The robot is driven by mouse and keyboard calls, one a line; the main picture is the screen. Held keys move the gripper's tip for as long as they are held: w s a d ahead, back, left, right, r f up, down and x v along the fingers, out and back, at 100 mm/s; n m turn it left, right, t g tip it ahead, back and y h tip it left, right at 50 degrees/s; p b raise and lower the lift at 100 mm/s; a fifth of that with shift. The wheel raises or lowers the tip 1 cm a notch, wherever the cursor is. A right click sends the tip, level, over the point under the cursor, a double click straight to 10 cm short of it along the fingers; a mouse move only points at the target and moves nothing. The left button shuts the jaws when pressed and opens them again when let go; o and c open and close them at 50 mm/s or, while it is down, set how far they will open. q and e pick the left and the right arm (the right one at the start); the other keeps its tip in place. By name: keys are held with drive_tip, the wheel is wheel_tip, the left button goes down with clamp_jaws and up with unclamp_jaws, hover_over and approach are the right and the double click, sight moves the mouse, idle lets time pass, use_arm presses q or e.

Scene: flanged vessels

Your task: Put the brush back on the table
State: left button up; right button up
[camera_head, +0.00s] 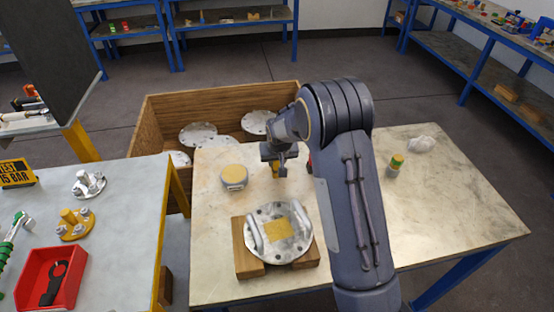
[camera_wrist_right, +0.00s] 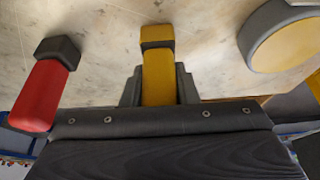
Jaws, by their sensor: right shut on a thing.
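My right gripper (camera_head: 277,172) is above the pale worktable (camera_head: 455,205), toward its back edge. It is shut on a yellow piece with a dark band, which I take for the brush (camera_head: 276,169). In the right wrist view the brush (camera_wrist_right: 158,75) sits between the two dark fingers, its dark-banded end pointing away from the palm. The tabletop lies behind it; I cannot tell whether it touches. My left gripper is not in view.
A round tin with a yellow top (camera_head: 233,177) stands left of the gripper. A flanged lid (camera_head: 292,247) lies on wooden blocks in front. A red-handled tool (camera_wrist_right: 42,92) shows in the wrist view. A small container (camera_head: 394,166) stands right. A wooden crate (camera_head: 160,108) is behind.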

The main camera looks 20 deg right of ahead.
drive_tip(key=o, duration=1)
drive_tip(key=shift+r, duration=0.25)
drive_tip(key=v, duration=1.1)
drive_tip(key=s+a+r+y, duration=0.1)
drive_tip(key=s+a, duration=0.1)
drive_tip(key=s, duration=0.9)
drive_tip(key=s+a+r+y, duration=0.2)
drive_tip(key=s, duration=0.8)
drive_tip(key=s+a+r+n+t+y, duration=0.1)
drive_tip(key=s+a+r+y, duration=0.1)
drive_tip(key=s, duration=0.9)
drive_tip(key=shift+s+a+r+b, duration=0.2)
drive_tip(key=shift+s+a+b, duration=0.1)
drive_tip(key=shift+a, duration=0.3)
